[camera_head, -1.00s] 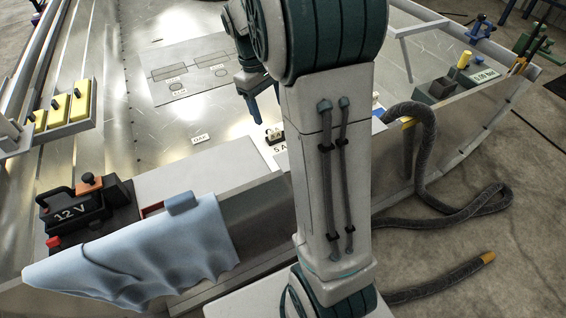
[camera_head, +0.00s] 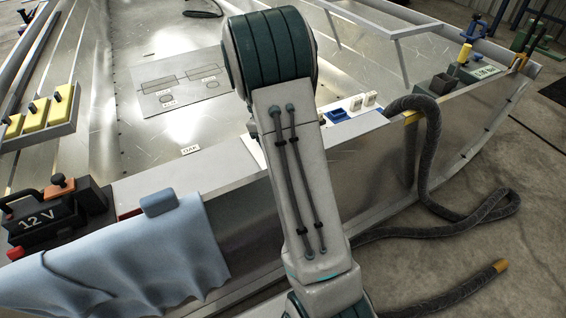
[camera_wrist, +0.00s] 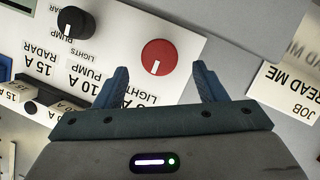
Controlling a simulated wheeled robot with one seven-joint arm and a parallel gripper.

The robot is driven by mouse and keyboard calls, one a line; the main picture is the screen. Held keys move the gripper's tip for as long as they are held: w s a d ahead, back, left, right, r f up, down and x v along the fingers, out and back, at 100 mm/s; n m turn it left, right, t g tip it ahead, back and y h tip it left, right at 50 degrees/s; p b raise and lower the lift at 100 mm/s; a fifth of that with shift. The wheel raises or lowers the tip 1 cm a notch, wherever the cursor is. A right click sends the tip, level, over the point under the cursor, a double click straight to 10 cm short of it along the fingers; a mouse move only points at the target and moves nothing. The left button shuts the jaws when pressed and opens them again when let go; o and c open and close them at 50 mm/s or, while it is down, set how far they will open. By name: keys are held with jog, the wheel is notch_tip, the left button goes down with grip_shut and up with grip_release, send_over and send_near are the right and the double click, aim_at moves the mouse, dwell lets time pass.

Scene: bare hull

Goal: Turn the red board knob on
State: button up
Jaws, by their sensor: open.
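The red knob (camera_wrist: 159,57) is round with a white pointer line and sits on a white labelled board (camera_wrist: 115,42) in the wrist view. The line runs from near its middle toward the picture's bottom, slightly left. My gripper (camera_wrist: 160,66) is open and empty, with one blue-grey finger on each side of the knob in the picture. I cannot tell whether the fingers reach the knob's depth; no contact shows. In the head view my arm hides the gripper and the knob.
A black knob (camera_wrist: 72,21) sits on the same board, left of the red one. Fuse blocks (camera_wrist: 40,98) lie at lower left, and a READ ME job card (camera_wrist: 290,82) at right. In the head view, a 12 V battery (camera_head: 40,222) and a blue-grey cloth (camera_head: 125,262) are at left.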

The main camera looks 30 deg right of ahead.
jog(key=shift+b+x, duration=0.6)
jog(key=shift+x, duration=1.65)
jog(key=shift+c, duration=0.4)
jog(key=c, duration=0.9)
